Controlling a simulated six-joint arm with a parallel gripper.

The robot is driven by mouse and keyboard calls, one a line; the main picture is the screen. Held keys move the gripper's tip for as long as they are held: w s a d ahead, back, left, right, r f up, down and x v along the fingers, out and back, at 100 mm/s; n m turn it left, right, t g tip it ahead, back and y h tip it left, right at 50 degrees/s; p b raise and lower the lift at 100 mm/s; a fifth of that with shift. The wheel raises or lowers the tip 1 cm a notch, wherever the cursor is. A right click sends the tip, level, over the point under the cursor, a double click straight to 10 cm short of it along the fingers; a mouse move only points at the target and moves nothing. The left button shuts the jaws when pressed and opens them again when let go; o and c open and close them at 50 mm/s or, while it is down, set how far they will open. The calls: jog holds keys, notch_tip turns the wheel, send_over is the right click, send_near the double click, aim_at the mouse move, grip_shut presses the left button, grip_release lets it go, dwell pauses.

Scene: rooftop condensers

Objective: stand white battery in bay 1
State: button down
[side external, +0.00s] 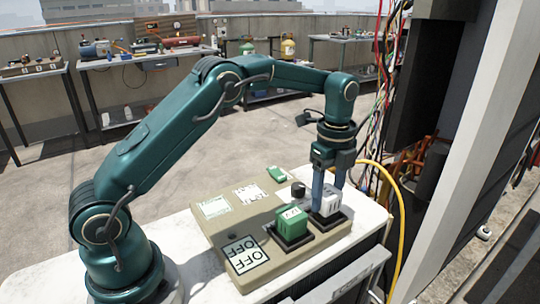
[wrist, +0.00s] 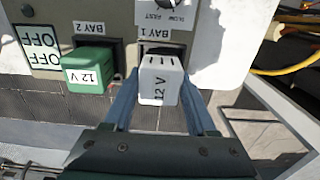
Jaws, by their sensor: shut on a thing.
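The white battery (side external: 329,203), marked 12 V, is upright between the two blue fingers of my gripper (side external: 328,196), which is shut on it. It stands at the black-rimmed socket of bay 1 (side external: 325,222); I cannot tell whether its base is fully seated. In the wrist view the white battery (wrist: 160,82) is between the fingertips (wrist: 160,92), just below the BAY 1 label (wrist: 157,34). A green battery (side external: 291,220), also marked 12 V, stands in bay 2 to the left; it also shows in the wrist view (wrist: 88,70).
The beige panel (side external: 222,237) carries both bays, OFF cards (side external: 246,254), a dark knob (side external: 298,190) and a green part (side external: 277,174). It lies on a white top. A yellow hose (side external: 398,205) and loose wires hang close on the right, beside an open cabinet.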

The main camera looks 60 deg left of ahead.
jog(key=shift+f, duration=0.55)
jog(key=shift+c, duration=0.6)
grip_release()
jog(key=shift+r, duration=2.55)
